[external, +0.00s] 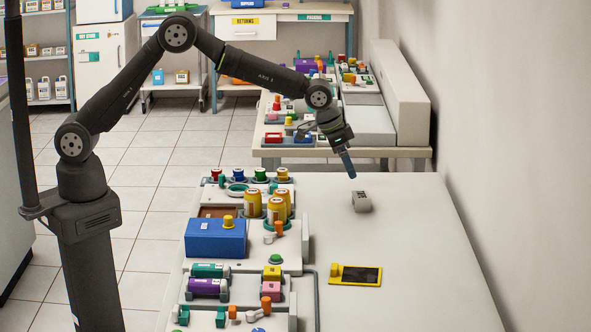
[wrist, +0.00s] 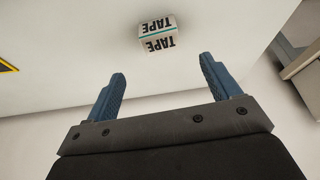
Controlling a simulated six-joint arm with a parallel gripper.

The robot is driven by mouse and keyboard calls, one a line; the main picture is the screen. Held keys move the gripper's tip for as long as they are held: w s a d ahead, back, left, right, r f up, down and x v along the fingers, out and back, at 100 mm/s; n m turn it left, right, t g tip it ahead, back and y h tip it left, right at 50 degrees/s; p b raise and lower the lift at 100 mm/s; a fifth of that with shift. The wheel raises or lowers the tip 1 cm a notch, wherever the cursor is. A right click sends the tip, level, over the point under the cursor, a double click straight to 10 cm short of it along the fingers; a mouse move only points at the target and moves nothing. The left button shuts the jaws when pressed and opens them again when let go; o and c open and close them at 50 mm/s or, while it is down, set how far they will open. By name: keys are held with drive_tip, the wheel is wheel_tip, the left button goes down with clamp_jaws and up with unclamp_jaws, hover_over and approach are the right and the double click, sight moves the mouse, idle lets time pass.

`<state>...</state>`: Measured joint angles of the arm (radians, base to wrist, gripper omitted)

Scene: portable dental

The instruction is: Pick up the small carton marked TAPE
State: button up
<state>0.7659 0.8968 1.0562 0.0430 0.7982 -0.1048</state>
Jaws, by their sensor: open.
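The small carton marked TAPE (external: 362,202) sits on the bare right part of the white table in the external view. It is a whitish box with dark lettering. In the wrist view the carton (wrist: 158,36) shows upside down with TAPE on two faces and a teal stripe, beyond the fingertips and roughly centred between them. My gripper (wrist: 161,68) is open and empty, its two blue fingers spread apart. In the external view my gripper (external: 351,175) is above and slightly left of the carton, pointing down, apart from it.
A yellow device with a dark screen (external: 355,275) lies nearer on the table. Yellow jars (external: 253,204), a blue box (external: 216,239) and several small coloured items crowd the table's left side. A second cluttered bench stands behind; a wall is at right. The table around the carton is clear.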

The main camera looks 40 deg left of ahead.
sight(361, 195)
drive_tip(key=x, duration=1.1)
drive_tip(key=shift+w+r, duration=0.1)
drive_tip(key=c, duration=1.1)
